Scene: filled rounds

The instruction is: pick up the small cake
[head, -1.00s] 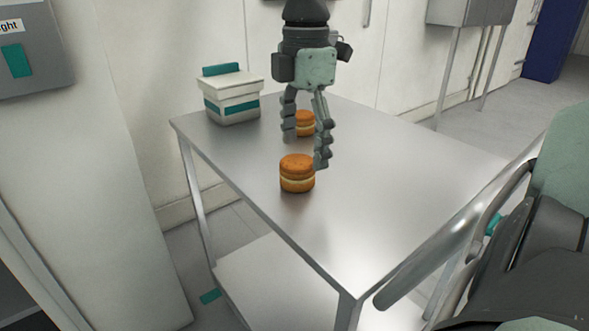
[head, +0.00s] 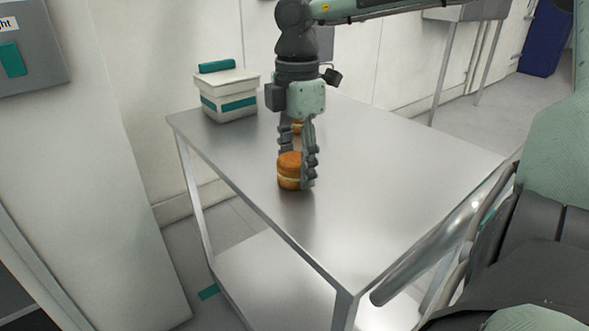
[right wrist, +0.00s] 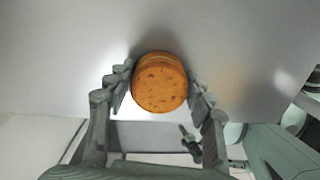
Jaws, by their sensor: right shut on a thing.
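A small round cake (head: 290,171), orange-brown with a pale filling band, stands upright near the front left edge of the steel table. My right gripper (head: 296,178) reaches down from above and is shut on this cake, one finger on each side. In the right wrist view the cake (right wrist: 160,84) shows its speckled top between the two fingers. The cake appears to be at table level; I cannot tell whether it is clear of the surface. My left gripper is not in view.
The steel table (head: 390,190) has free room to the right and in front of the cake. A white box with teal bands (head: 229,97) stands at its back left corner. A wall is behind the table.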

